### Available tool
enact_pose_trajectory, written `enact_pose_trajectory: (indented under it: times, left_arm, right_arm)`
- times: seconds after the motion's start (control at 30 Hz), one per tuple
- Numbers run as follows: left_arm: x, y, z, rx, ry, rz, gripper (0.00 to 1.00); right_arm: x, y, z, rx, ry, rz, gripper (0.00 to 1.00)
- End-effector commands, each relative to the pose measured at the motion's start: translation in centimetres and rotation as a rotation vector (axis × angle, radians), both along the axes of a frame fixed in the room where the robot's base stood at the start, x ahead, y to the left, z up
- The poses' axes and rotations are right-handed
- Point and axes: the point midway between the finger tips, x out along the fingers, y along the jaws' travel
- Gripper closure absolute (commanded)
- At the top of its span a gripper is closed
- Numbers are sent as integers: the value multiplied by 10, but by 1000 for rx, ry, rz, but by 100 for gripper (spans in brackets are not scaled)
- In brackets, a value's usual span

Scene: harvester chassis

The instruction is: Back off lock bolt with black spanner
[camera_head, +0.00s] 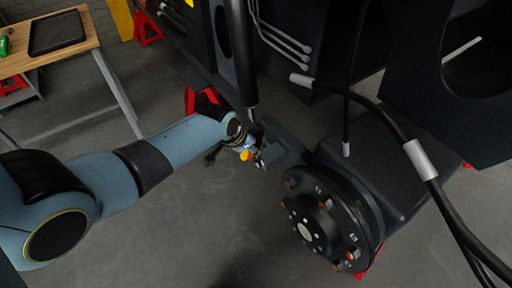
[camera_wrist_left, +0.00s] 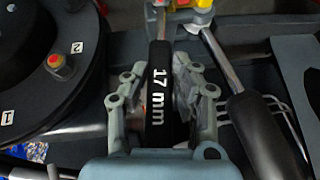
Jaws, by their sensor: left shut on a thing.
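My left gripper (camera_head: 258,158) is beside the dark axle arm of the chassis, left of the wheel hub. In the left wrist view my left gripper (camera_wrist_left: 165,85) is shut on the black spanner (camera_wrist_left: 159,95), whose handle reads "17 mm". The spanner's metal shank runs up to a yellow and red part (camera_wrist_left: 186,8) at the top edge. I cannot tell whether the spanner's jaw sits on it or whether it is the lock bolt. A small yellow part (camera_head: 245,155) also shows by the gripper in the head view. My right gripper is not in view.
The black wheel hub (camera_head: 318,212) has numbered positions and orange-marked studs. A black cylinder (camera_head: 243,60) and hoses (camera_head: 412,155) hang close by. A wooden table (camera_head: 82,46) with a black tray (camera_head: 57,32) stands at the upper left. Open floor lies below the arm.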

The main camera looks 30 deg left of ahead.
Motion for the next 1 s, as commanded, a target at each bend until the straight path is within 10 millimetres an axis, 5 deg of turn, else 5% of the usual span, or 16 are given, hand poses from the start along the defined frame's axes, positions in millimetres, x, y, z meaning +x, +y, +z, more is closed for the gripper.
enact_pose_trajectory:
  times: [1.0]
  left_arm:
    - [1,7,1,-41,17,1,100]
  right_arm:
    - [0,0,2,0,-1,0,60]
